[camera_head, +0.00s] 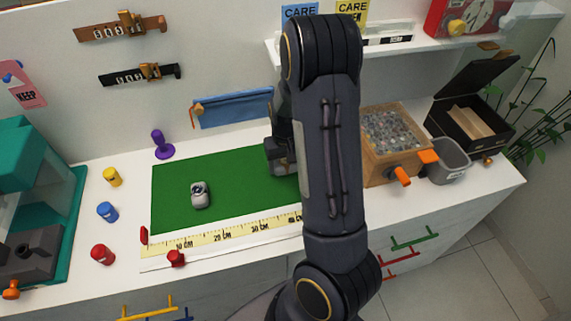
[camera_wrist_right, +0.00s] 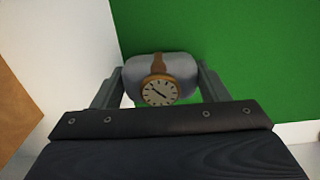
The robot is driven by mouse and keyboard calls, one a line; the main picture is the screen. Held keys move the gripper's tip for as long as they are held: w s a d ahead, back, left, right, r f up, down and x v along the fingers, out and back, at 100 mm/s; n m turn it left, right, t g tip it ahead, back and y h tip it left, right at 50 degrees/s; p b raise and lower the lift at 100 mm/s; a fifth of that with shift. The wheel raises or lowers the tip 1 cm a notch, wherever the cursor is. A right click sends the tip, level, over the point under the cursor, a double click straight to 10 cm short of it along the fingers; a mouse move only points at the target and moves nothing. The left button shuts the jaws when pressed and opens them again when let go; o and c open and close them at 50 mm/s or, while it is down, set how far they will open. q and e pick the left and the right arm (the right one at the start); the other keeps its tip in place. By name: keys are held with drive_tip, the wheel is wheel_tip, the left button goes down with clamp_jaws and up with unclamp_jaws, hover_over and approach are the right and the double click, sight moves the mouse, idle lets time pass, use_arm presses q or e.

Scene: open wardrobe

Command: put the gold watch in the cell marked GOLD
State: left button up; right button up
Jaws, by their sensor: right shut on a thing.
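A gold watch (camera_wrist_right: 159,91) with a brown strap and pale dial is on a grey cushion (camera_wrist_right: 185,68) in the right wrist view. My right gripper (camera_wrist_right: 160,84) is shut on this cushion, with a finger at each side, over the green mat (camera_wrist_right: 245,50). In the head view my right gripper (camera_head: 279,157) is at the mat's right part, largely hidden by my own arm, and the gold watch cannot be made out there. Another watch (camera_head: 200,195) on a grey cushion sits on the mat's left part. I cannot make out a cell marked GOLD. My left gripper is not in view.
A yellow ruler strip (camera_head: 225,232) runs along the mat's front. Coloured weights, including a blue one (camera_head: 107,212), stand left. A wooden box of grey bits (camera_head: 382,172), a grey bin (camera_head: 448,168) and an open black case (camera_head: 462,133) stand right. A shelf (camera_head: 415,45) hangs above.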

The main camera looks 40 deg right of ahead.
drive_tip(key=shift+f, duration=0.55)
drive_tip(key=shift+f, duration=0.1)
drive_tip(key=o, duration=1)
